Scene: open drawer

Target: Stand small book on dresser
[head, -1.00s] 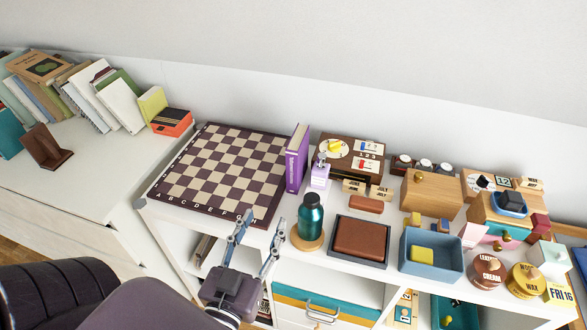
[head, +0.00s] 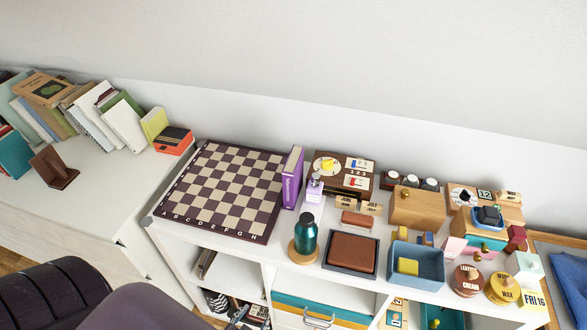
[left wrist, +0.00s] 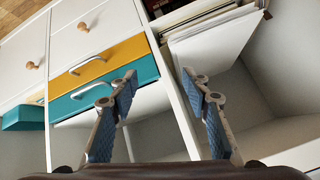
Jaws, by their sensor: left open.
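A purple book (head: 291,178) stands upright on the white shelf unit, at the right edge of a chessboard (head: 222,190). On the white dresser (head: 95,205) at the left, several books lean in a row, with a small yellow-green book (head: 154,124) at its right end. I cannot tell which book is the small one of the task. My left gripper (head: 238,318) shows only partly at the bottom edge of the head view. In the left wrist view, it (left wrist: 160,84) is open and empty, in front of the unit's drawers and an open compartment. My right gripper is out of view.
A teal bottle (head: 306,237), a brown tray (head: 351,252) and a blue bin (head: 417,264) stand along the unit's front. A brown bookend (head: 54,168) is on the dresser, whose front part is clear. A teal drawer (left wrist: 100,88) is beside the compartment.

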